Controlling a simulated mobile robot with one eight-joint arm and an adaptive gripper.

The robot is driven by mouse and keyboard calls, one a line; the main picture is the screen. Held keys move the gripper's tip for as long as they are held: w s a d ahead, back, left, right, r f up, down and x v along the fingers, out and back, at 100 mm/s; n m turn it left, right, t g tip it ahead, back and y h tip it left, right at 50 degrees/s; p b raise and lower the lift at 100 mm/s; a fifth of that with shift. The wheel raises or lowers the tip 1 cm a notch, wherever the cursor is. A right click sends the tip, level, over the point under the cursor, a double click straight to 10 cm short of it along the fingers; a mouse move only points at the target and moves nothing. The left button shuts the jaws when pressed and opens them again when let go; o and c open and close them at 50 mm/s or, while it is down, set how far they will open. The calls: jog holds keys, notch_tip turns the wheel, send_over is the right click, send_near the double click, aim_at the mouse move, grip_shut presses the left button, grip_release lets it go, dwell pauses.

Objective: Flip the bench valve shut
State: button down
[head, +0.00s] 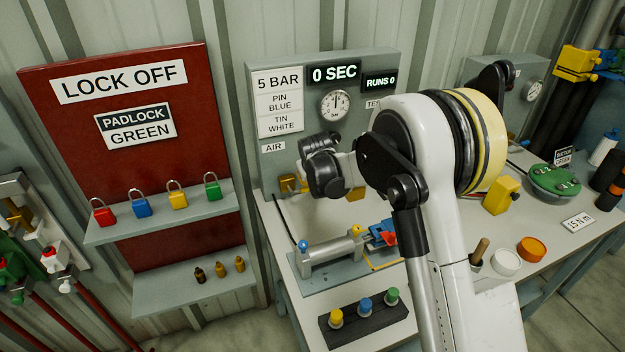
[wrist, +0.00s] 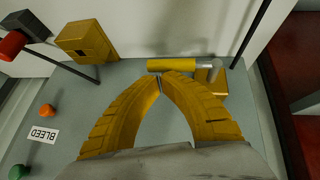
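The bench valve shows in the wrist view as a yellow bar handle (wrist: 172,64) lying crosswise, with a silver stem and yellow body (wrist: 208,77) at its right end. In the head view, the yellow part at the bottom left of the grey test panel, under the AIR label, looks like this valve (head: 288,184). My gripper (wrist: 160,82) has its yellow fingers curved together, tips meeting just beside the handle in the picture. Nothing shows between them. I cannot tell whether the tips touch the handle. In the head view, my black wrist hides the fingers.
A yellow block (wrist: 88,42) sits on the panel left of the fingers in the wrist view, with a dark hose and red part nearby. The bench holds a cylinder fixture (head: 330,250) and a dark rack (head: 362,318) with coloured caps.

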jog(key=s+d+r+p, duration=0.1)
jog(key=s+r+p, duration=0.3)
jog(key=r, duration=0.8)
jog(key=shift+s+r+p, duration=0.15)
jog(key=shift+s+p, duration=0.15)
jog(key=shift+p, duration=0.15)
jog(key=shift+d, duration=0.1)
